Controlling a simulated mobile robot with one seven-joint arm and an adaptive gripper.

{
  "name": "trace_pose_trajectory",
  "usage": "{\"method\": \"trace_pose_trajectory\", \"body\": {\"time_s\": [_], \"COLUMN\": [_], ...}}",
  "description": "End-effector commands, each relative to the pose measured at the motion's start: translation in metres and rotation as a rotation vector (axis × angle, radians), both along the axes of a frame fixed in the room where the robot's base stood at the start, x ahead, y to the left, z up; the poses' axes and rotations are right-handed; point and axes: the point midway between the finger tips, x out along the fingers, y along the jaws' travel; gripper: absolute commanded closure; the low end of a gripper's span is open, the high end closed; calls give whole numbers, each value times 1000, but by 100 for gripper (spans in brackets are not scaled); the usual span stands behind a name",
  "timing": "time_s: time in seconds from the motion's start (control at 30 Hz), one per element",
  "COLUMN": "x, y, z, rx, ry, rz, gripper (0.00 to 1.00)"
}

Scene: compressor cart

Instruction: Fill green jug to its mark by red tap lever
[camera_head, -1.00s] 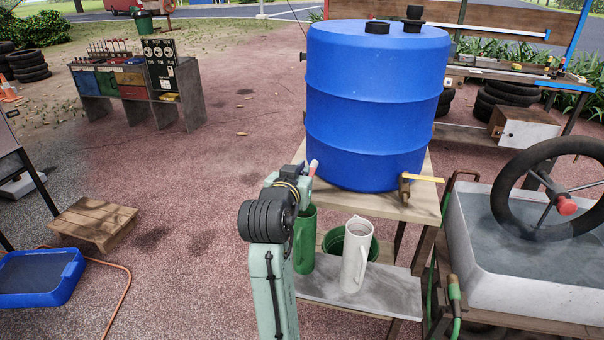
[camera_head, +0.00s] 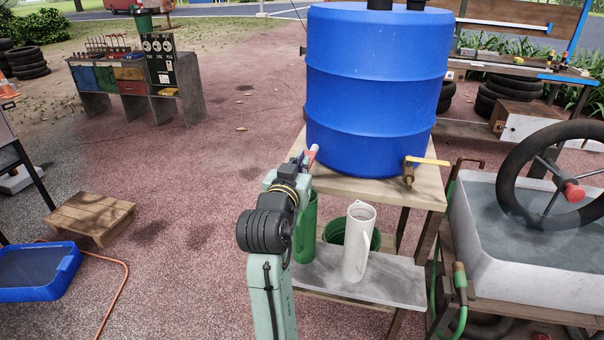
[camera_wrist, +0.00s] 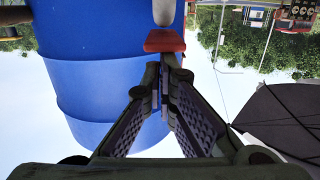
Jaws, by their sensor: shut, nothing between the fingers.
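The green jug (camera_head: 305,235) stands on the grey lower shelf, partly hidden behind my arm. Its mark and water level cannot be seen. The red tap lever (camera_head: 312,153) is at the lower left of the blue barrel (camera_head: 375,95). The red lever also shows in the wrist view (camera_wrist: 165,41), just beyond my fingertips. My gripper (camera_wrist: 166,66) is shut and empty, its tips close to the lever; contact cannot be told. In the head view my gripper (camera_head: 303,161) is mostly hidden by my arm. Whether water flows cannot be seen.
A white jug (camera_head: 356,246) and a green tub (camera_head: 335,230) stand right of the green jug. A yellow-handled tap (camera_head: 427,161) is on the barrel's right. A water trough (camera_head: 540,272) with a black wheel (camera_head: 505,200) stands at right.

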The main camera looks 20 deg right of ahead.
Motion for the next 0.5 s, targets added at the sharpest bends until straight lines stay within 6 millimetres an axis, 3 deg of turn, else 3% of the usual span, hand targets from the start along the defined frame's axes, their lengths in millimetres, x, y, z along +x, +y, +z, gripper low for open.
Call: {"method": "trace_pose_trajectory", "body": {"time_s": [0.03, 0.23, 0.5], "x": [-1, -5, -4], "y": [1, 4, 3], "z": [-10, -23, -18], "rx": [-13, -29, -29], "ry": [-19, -42, -42], "rz": [0, 1, -1], "gripper": [100, 100, 100]}}
